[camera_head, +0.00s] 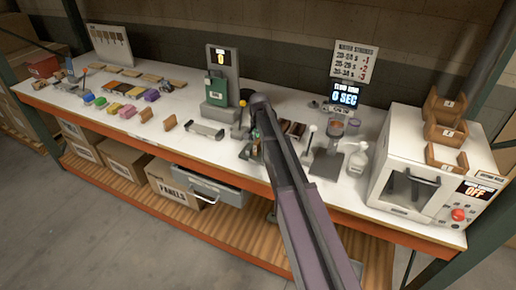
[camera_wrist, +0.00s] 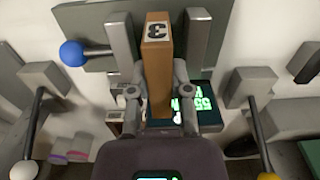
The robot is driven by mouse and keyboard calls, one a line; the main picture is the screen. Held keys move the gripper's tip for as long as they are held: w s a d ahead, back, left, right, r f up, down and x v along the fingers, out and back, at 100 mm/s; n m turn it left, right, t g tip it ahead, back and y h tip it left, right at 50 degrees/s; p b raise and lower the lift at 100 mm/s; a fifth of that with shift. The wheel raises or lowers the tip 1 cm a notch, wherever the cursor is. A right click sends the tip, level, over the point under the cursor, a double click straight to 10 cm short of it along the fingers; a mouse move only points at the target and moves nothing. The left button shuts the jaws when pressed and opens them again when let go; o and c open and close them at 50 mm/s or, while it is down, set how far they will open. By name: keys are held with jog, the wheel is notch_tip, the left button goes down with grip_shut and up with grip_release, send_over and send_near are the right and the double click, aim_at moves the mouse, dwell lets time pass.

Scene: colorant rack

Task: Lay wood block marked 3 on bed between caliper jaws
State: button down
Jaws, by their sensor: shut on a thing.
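The wood block marked 3 (camera_wrist: 157,62) is in the wrist view, its number on the top end facing the camera. My gripper (camera_wrist: 159,78) is shut on its two sides. The block's far end appears between two grey upright caliper jaws, the left jaw (camera_wrist: 121,44) and the right jaw (camera_wrist: 197,42), with a gap visible on each side. The grey bed (camera_wrist: 88,35) shows behind. I cannot tell whether the block touches the bed. In the head view my arm hides the block and most of the caliper.
Nearby levers carry a blue ball (camera_wrist: 73,53), a white ball (camera_wrist: 23,171) and a yellow ball at the lower right. A lit green display (camera_wrist: 203,102) is beside the block. On the bench, a white oven (camera_head: 420,180) stands right and a green scale (camera_head: 217,90) stands behind.

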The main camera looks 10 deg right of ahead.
jog(key=shift+f+b, duration=0.6)
jog(key=shift+f, duration=0.3)
jog(key=shift+f, duration=0.15)
jog(key=c, duration=0.6)
grip_release()
jog(key=shift+o, duration=0.2)
jog(key=shift+r, duration=0.2)
notch_tip(320, 180, up, 12)
jog(key=p, duration=1.2)
jog(key=s+n, duration=0.7)
jog(key=s, duration=2.2)
jog(key=shift+s+a, duration=0.15)
